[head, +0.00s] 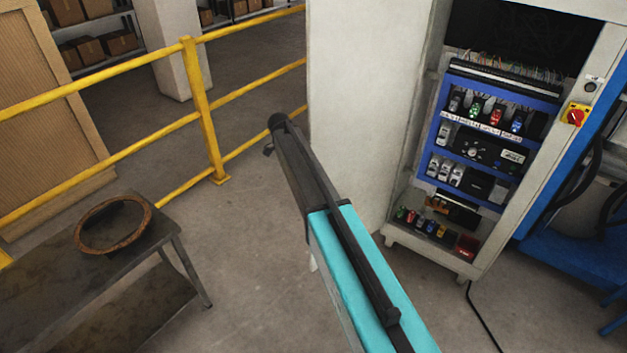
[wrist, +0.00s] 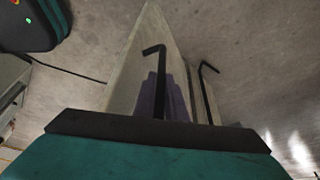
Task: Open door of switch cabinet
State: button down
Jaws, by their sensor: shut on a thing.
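The switch cabinet (head: 404,225) stands at the right of the head view with its inside exposed, showing rows of switches and wiring. A broad pale panel (head: 365,100), which looks like its door, stands swung out to the left of the opening. In the wrist view the pale door (wrist: 128,82) rises from behind the dark wrist edge. My gripper (wrist: 181,62) shows there as two thin black hooked fingers, shut on the door's edge, with a purple-grey strip beside one finger.
A yellow railing (head: 200,110) runs across the left. A dark metal table (head: 60,265) with a rusty ring (head: 113,224) stands at the lower left. Blue equipment (head: 580,250) is right of the cabinet, and a black cable lies on the floor. Grey floor is open between table and cabinet.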

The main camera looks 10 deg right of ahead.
jog(key=shift+w+a, duration=0.2)
jog(key=c, duration=1.8)
grip_release()
jog(key=shift+c, duration=0.2)
jog(key=shift+o, duration=0.2)
jog(key=shift+d, duration=0.1)
jog(key=shift+r, duration=0.1)
jog(key=b+v, duration=0.2)
jog(key=v, duration=1.1)
jog(key=shift+r, duration=0.3)
